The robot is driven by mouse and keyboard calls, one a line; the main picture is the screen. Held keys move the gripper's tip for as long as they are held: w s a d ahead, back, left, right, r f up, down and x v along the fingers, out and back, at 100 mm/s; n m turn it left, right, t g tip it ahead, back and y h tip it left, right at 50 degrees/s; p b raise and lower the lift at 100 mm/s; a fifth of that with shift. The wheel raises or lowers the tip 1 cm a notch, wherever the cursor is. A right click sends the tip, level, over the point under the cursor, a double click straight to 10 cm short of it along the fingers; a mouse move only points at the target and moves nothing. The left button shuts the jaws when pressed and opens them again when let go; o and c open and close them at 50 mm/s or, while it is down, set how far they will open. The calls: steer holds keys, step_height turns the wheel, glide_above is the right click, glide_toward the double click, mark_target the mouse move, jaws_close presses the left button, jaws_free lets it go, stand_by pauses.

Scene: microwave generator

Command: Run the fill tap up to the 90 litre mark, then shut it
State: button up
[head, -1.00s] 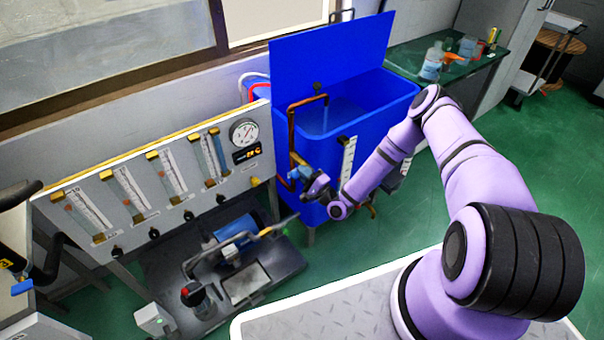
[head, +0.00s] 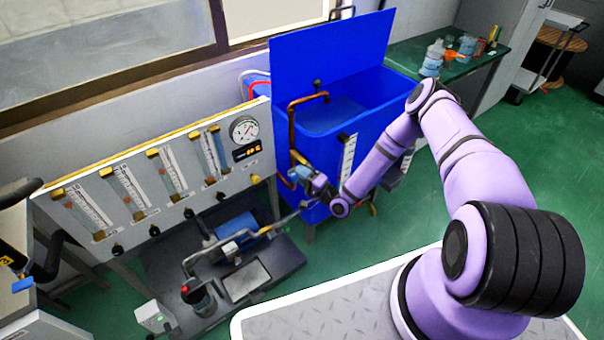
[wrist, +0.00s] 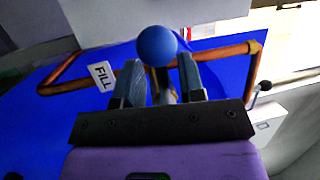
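The blue tank (head: 375,125) stands at the back centre with its lid up. A copper fill pipe (head: 291,125) bends over its rim; a lighter surface shows inside the tank. A white scale strip (head: 348,160) runs down the tank's front; its marks are too small to read. In the wrist view the tap's round blue knob (wrist: 157,45) is at the fingertips of my gripper (wrist: 159,72), beside a FILL label (wrist: 102,75). The fingers stand apart on either side, with a gap between them. In the head view my gripper (head: 308,180) is at the tank's front left, partly hiding the tap.
A flowmeter panel (head: 130,190) with a round gauge (head: 243,130) stands left of the tank. A pump (head: 238,230) sits on a dark base below it. A green bench (head: 460,66) with bottles is behind right. Green floor is open on the right.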

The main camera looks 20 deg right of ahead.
steer(key=v, duration=1)
steer(key=shift+s+d, duration=0.2)
steer(key=shift+s, duration=0.1)
stand_by(0.4)
